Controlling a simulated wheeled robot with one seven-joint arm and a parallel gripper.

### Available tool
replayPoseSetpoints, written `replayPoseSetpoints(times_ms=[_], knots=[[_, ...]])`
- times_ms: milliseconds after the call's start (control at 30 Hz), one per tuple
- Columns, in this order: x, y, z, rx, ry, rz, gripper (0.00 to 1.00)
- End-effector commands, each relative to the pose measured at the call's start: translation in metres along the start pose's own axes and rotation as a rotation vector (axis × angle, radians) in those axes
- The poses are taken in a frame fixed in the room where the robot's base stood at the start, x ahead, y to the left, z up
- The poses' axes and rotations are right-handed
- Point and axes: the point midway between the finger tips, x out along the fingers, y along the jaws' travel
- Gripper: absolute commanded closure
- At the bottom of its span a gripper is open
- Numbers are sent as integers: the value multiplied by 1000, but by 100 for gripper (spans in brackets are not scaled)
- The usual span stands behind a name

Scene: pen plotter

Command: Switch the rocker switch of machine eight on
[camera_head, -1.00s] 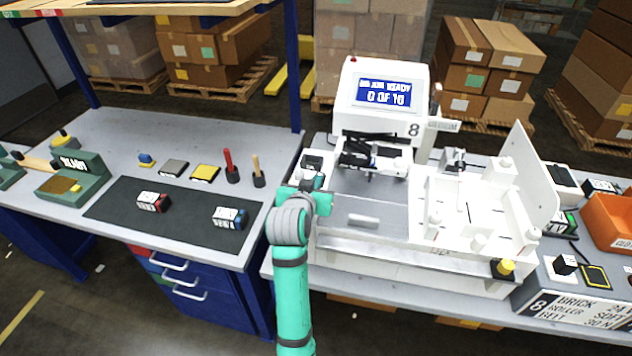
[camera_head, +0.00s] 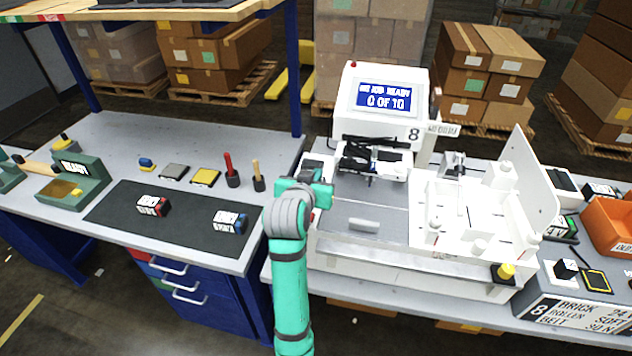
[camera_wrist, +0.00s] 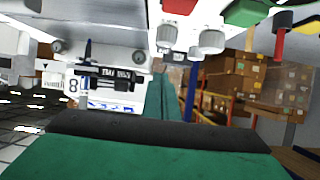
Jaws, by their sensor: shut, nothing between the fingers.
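Machine eight (camera_head: 388,118) is white, with a lit blue screen (camera_head: 384,96) that reads "0 OF 10" on its lower line and a black 8 beside it. My teal gripper (camera_head: 314,180) is at the left side of the machine, below the screen housing. It is shut and empty; its fingertips are hard to make out. In the wrist view its dark and green body (camera_wrist: 160,130) fills the bottom, with the 8 label (camera_wrist: 73,85) beyond it. I cannot pick out the rocker switch for certain in either view; my gripper may cover it.
A red button (camera_head: 353,64) tops the screen housing. A white fixture (camera_head: 470,210) and upright plate (camera_head: 520,165) fill the machine's right side. The left bench holds a dark mat (camera_head: 180,222) with two small blocks, and a red-handled tool (camera_head: 230,170). A yellow knob (camera_head: 505,271) is at front right.

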Motion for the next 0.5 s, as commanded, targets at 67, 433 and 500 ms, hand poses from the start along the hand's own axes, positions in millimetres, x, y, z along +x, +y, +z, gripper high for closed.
replayPoseSetpoints(times_ms=[67,433,500], knots=[[-7,0,-14,3,5,0,100],[-71,0,10,0,2,0,100],[-81,0,14,0,0,-1,100]])
